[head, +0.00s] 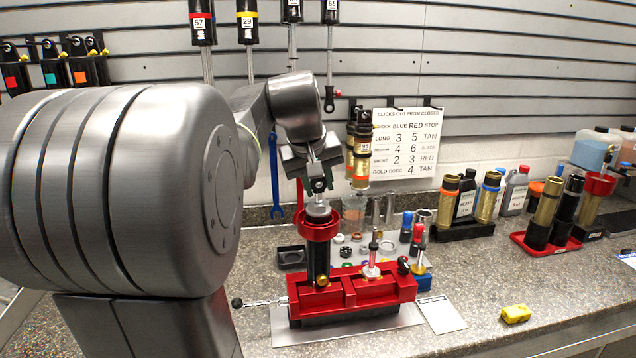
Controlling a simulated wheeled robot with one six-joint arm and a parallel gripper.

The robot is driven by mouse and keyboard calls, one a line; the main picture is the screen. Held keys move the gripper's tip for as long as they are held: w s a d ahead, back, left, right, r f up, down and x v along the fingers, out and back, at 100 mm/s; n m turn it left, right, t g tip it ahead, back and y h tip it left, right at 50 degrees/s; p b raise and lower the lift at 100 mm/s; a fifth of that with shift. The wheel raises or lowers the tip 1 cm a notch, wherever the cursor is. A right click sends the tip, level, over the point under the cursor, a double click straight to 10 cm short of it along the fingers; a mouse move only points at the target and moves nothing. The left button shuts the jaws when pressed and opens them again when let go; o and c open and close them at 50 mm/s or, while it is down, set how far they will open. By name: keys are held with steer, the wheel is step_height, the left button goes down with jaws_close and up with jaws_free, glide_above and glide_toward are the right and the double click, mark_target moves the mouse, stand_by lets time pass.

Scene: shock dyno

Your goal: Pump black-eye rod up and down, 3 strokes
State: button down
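A dark shock body (318,262) stands upright in the red vise block (378,290), with a red funnel-like collar (318,230) around its top. A pale round piece sits inside the collar. Most of the rod below the eye is hidden.
A handle (262,303) sticks out left of the vise. Small parts, bottles (467,196) and gold-and-black shocks (546,213) stand behind and to the right. A gold shock (362,155) hangs close to the right of my gripper. A yellow block (516,314) lies at front right, with clear counter around it.

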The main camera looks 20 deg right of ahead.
steer(key=c, duration=1.9)
jaws_free()
jaws_close()
steer(key=shift+r+p, duration=3.1)
steer(key=shift+r, duration=0.3)
steer(key=shift+f, duration=0.2)
steer(key=shift+f+b, duration=2.15)
steer(key=shift+f, duration=0.85)
steer(key=shift+r, duration=0.1)
